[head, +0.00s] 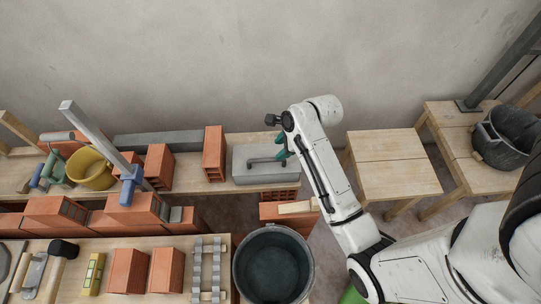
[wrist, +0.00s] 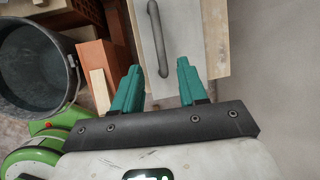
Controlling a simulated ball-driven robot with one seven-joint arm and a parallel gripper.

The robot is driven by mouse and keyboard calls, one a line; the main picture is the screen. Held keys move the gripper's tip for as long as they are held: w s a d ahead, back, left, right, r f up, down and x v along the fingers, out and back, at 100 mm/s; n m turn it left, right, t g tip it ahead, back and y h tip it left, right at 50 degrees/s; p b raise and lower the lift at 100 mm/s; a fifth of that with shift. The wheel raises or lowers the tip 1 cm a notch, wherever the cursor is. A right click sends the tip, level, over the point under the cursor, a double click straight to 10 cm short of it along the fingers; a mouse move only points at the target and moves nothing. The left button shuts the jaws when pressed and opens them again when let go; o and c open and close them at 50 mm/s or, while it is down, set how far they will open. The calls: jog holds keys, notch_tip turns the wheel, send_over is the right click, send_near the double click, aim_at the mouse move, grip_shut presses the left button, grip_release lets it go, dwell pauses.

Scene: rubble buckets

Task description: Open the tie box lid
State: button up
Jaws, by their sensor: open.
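The tie box is a grey box whose flat lid (head: 243,172) lies level and shut at the right end of the back wooden bench. A dark grey bar handle (head: 266,159) runs along the lid. In the wrist view the handle (wrist: 157,38) runs up the picture, between the lines of my two fingers and a little beyond their tips. My gripper (head: 283,150) is over the lid's right part in the head view. Its green fingers are apart and empty, as the wrist view (wrist: 157,72) also shows. Whether a fingertip touches the lid is unclear.
Bricks (head: 214,153) stand left of the box. A dark bucket (head: 272,264) stands in front, and it shows at left in the wrist view (wrist: 35,65). A wooden table (head: 395,165) is to the right, past a gap. The wall is close behind.

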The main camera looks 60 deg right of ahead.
aim_at(268, 159)
jog(key=x, duration=0.8)
jog(key=shift+w+f, duration=0.15)
jog(key=shift+f, duration=0.2)
grip_shut()
